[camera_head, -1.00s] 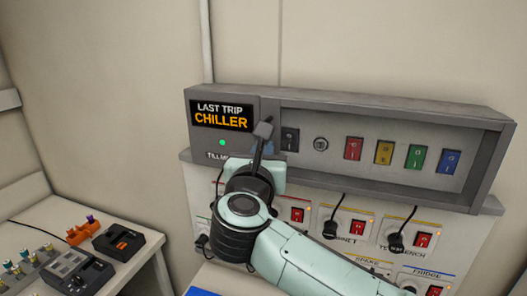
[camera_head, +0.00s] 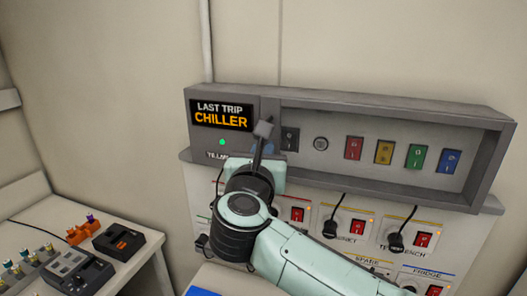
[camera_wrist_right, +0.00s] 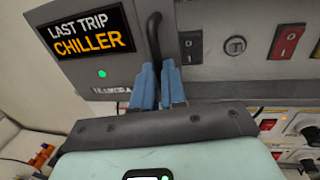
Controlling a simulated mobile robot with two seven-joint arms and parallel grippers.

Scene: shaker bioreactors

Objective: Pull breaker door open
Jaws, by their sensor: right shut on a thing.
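The grey breaker box (camera_head: 350,97) is on the back wall, with a row of breaker switches recessed in it. A thin black handle (camera_wrist_right: 154,35) stands upright at the left edge of the recess in the right wrist view. My right gripper (camera_wrist_right: 158,68) has its blue fingers closed around the lower part of this handle. In the head view the right gripper (camera_head: 268,148) is mostly hidden by my own wrist. No door pane shows clearly, and I see no gap at its edge. My left gripper is not in view.
A sign reading LAST TRIP CHILLER (camera_head: 221,115) sits left of the handle, above a green light (camera_head: 222,142). A white panel with red switches and plugged cables (camera_head: 337,228) lies below the box. A bench with a black device (camera_head: 118,241) stands at left.

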